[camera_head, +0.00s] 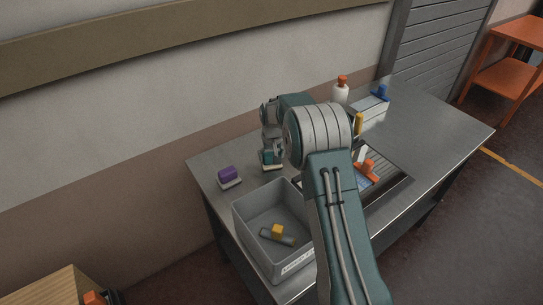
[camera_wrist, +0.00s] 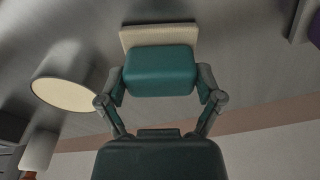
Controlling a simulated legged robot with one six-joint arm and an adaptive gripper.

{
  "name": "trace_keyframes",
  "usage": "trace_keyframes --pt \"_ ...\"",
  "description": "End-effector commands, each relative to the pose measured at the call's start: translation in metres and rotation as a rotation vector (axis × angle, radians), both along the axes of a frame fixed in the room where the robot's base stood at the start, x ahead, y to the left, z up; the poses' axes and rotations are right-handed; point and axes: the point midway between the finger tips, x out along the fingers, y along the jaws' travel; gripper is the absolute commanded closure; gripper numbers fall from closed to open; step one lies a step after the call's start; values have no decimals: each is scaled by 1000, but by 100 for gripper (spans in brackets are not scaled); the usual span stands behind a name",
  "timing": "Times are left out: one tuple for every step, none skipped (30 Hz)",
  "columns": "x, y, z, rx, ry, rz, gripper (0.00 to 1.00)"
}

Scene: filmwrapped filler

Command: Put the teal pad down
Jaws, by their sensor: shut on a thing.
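The teal pad (camera_wrist: 160,72) is between the two fingers of my gripper (camera_wrist: 161,85) in the wrist view, with a finger against each side. A wider cream slab (camera_wrist: 158,35) shows directly beyond it; whether they are joined or only touching, I cannot tell. In the head view my gripper (camera_head: 269,152) points down over the back left of the metal table, and the teal pad (camera_head: 267,158) shows small beneath it. The cream slab lies low at the tabletop there; any gap under it cannot be made out.
A purple block (camera_head: 228,173) on a pale base sits to the left. A grey bin (camera_head: 249,238) at the front holds a yellow-orange block (camera_head: 278,230) and a grey piece. My arm hides part of the table.

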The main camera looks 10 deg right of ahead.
Motion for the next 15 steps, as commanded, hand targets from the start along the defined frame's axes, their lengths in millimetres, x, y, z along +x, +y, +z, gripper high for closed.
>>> trace_keyframes --pt "0 0 0 0 0 0 53" --pt "0 0 -1 0 0 0 53" --pt "0 0 -2 0 1 0 53" --pt "0 0 -2 0 1 0 6" --pt "0 0 -2 0 1 0 0" --pt "0 0 -2 0 1 0 0" --pt "0 0 -2 0 1 0 0" --pt "0 0 -2 0 1 0 0" --pt "0 0 -2 0 1 0 0" --pt "0 0 -2 0 1 0 0" --pt "0 0 -2 0 1 0 0" --pt "0 0 -2 0 1 0 0" --pt "0 0 -2 0 1 0 0" --pt "0 0 -2 0 1 0 0" --pt "0 0 -1 0 1 0 0"
